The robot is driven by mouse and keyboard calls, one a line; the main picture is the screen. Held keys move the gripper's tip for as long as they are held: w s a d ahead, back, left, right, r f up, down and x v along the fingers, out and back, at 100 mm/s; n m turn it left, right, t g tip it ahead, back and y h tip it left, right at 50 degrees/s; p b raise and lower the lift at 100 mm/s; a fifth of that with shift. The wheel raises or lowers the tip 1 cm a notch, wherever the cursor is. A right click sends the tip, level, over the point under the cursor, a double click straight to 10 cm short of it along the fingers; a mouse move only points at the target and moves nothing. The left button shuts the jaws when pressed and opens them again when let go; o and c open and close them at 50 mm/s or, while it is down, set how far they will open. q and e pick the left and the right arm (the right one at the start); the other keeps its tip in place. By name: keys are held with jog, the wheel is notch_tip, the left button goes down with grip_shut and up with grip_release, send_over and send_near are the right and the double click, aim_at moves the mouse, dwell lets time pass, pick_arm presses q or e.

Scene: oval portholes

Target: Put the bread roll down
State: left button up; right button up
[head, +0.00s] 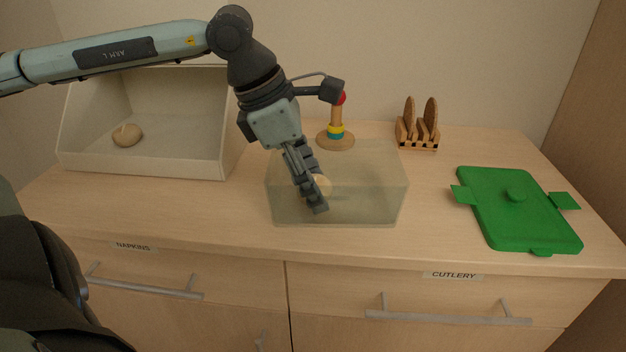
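A pale tan rounded piece, seemingly a bread roll (325,184), shows inside the clear box (385,200) in the middle of the counter. My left gripper (314,190) points down into this box from above, with its fingers in front of the roll and hiding part of it. I cannot tell whether the fingers grip the roll or only overlap it in this view. Another roll-like tan piece (127,135) lies in the open-fronted white bin (190,163) at the left. My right gripper is not in view.
A green lid (525,215) with side tabs lies on the counter at the right. A ring stacker (336,135) stands behind the box, and a wooden rack (417,135) stands at the back. Counter between box and lid is clear. Drawers are below the front edge.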

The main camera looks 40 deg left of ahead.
pick_arm(q)
jog(key=o, duration=0.9)
jog(key=shift+c, duration=0.2)
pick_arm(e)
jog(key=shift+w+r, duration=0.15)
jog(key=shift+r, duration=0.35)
pick_arm(q)
jog(key=shift+r, duration=0.15)
jog(key=shift+r, duration=0.3)
jog(key=v, duration=1.1)
jog(key=shift+s+r, duration=0.15)
jog(key=shift+r, duration=0.05)
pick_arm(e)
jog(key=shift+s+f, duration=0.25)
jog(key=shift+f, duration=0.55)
pick_arm(q)
jog(key=shift+a, duration=0.1)
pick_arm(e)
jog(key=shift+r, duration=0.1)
